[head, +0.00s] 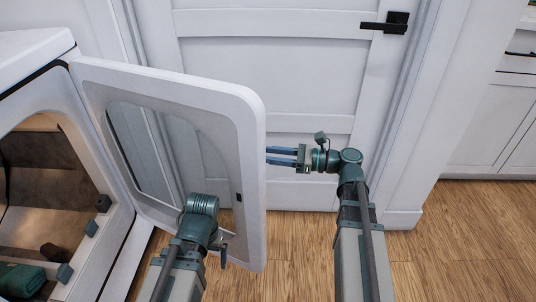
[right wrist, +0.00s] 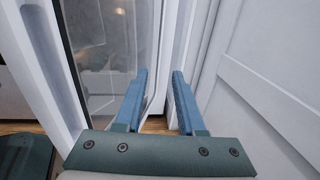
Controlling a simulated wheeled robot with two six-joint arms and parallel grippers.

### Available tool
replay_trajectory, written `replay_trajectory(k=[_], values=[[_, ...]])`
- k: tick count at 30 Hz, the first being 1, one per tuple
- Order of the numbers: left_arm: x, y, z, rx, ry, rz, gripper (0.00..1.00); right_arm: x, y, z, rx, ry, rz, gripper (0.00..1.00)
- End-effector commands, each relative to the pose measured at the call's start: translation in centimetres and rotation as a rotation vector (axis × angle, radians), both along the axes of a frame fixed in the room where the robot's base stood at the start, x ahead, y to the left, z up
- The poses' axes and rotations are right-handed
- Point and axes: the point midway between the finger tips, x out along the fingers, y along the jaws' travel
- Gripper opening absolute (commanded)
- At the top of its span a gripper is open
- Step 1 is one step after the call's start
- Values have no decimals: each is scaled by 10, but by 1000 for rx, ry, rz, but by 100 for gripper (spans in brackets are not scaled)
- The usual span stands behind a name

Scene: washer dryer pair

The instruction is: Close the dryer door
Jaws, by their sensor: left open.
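The dryer door (head: 252,140) stands open, a white frame around a clear window, swung out from the dryer (head: 115,268) at left. My right gripper (head: 268,155) comes from the right; its blue fingers are level with the door's outer edge and their tips seem to pass behind it. In the right wrist view the two fingers (right wrist: 158,100) are apart and empty, with the door frame (right wrist: 152,50) beside and beyond the left finger. My left gripper (head: 212,248) is low in front of the door's window side; its fingers are mostly hidden by the wrist, and contact cannot be told.
A white panelled door (head: 265,65) with a black handle (head: 385,23) stands behind. Teal cloth (head: 22,280) lies inside the dryer drum. White cabinets (head: 495,125) stand at far right. Wood floor (head: 440,250) is clear at the lower right.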

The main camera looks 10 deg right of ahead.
Motion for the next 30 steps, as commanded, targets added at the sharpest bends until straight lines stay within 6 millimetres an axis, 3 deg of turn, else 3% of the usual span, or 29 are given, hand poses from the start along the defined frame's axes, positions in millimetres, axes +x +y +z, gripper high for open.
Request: replay_trajectory(k=[1, 6, 17, 30], values=[[0, 0, 0, 0, 0, 0, 100, 0, 0, 0, 0, 0, 0, 50], [0, 0, 0, 0, 0, 0, 100, 0, 0, 0, 0, 0, 0, 78], [0, 0, 0, 0, 0, 0, 100, -2, -5, 0, 0, 0, -1, 78], [0, 0, 0, 0, 0, 0, 100, -35, -85, 0, 0, 0, -4, 78]])
